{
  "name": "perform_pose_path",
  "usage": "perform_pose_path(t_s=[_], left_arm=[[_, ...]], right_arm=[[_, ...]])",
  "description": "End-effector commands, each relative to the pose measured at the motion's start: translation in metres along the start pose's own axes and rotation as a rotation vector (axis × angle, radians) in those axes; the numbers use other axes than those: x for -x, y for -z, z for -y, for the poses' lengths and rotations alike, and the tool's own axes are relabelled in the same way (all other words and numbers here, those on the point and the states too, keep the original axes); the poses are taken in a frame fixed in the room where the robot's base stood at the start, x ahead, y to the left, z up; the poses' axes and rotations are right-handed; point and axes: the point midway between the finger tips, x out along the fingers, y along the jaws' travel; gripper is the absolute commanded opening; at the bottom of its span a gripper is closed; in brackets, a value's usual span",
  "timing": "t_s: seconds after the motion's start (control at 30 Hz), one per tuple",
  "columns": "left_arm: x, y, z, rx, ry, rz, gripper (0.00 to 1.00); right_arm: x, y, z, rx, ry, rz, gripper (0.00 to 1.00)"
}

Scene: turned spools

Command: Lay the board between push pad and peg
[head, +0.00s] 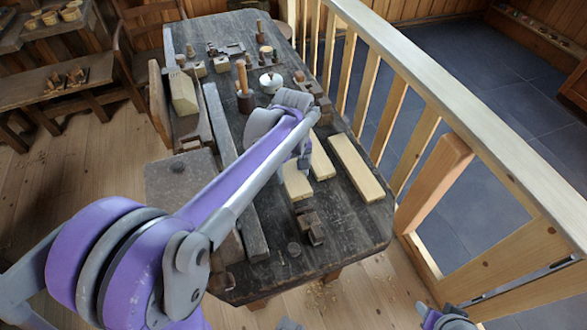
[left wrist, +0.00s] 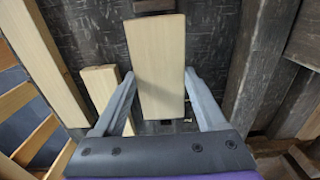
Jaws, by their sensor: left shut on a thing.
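My left gripper (head: 303,160) is over the bench, shut on a pale board (head: 297,184). In the left wrist view the board (left wrist: 160,50) lies between the fingertips (left wrist: 160,80), with its far end near a dark block (left wrist: 153,5). In the head view, a dark brown wooden block (head: 309,218), perhaps the push pad, stands just in front of the board's near end. A small dark round stub (head: 293,249), perhaps the peg, stands nearer the bench front. I cannot tell whether the board touches the bench.
A short pale board (head: 321,160) and a longer one (head: 356,168) lie right of the held board. A long grey beam (head: 252,232) runs along the left. Tools and a white pot (head: 270,82) crowd the far bench. A wooden railing (head: 440,90) borders the right side.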

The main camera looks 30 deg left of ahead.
Motion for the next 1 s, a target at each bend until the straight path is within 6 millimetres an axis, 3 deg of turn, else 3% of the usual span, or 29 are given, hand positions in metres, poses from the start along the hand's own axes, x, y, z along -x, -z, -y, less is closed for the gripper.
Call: perform_pose_path(t_s=[0.5,1.0], left_arm=[[-0.043,0.0,0.0,0.0,0.0,0.001,0.17],[-0.049,0.0,0.0,0.0,0.0,0.0,0.17]], right_arm=[[-0.026,-0.019,0.0,0.0,0.0,0.012,0.5],[-0.029,-0.021,0.0,0.0,0.0,0.014,0.5]])
